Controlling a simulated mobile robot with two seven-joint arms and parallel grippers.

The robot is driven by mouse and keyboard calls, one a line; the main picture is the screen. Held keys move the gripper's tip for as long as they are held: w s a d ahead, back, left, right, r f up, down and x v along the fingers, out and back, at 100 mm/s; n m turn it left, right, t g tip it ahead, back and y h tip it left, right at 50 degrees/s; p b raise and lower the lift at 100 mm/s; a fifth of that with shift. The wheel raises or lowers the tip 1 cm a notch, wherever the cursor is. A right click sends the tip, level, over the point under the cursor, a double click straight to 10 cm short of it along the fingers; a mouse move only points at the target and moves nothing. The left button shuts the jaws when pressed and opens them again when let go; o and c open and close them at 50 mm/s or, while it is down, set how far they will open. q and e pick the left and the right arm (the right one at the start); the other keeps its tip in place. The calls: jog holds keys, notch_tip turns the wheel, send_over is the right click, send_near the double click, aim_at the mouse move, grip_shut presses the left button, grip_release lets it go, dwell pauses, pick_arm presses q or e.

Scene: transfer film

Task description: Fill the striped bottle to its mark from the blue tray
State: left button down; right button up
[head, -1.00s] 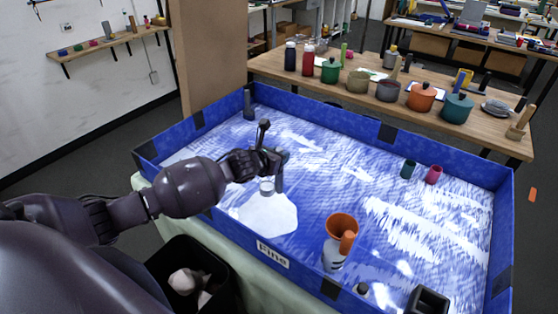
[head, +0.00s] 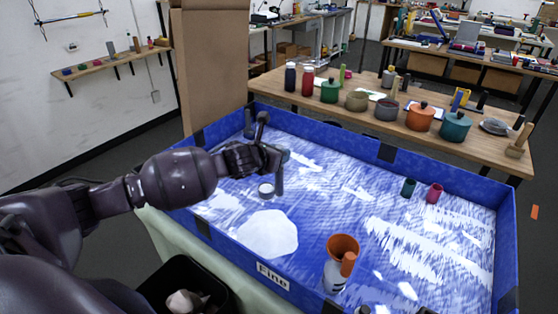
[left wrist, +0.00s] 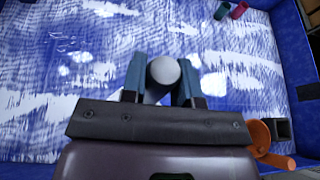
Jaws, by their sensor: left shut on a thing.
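The blue tray (head: 215,250) has a label reading "Fine" on its near wall and a white heap (head: 268,235) on its floor. The bottle (head: 334,278), pale with darker marking, stands near the tray's front wall. My left gripper (head: 275,168) is over the tray, behind the heap, shut on a pale, round-ended thing (left wrist: 165,72). A small whitish cup-like end (head: 266,190) shows below the gripper in the head view. Its contents cannot be seen. My right gripper is not in view.
A black bin (head: 160,285) is below the tray's front. A table with pots (head: 421,117) is behind.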

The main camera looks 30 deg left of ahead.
pick_arm(q)
jog(key=shift+r, duration=0.55)
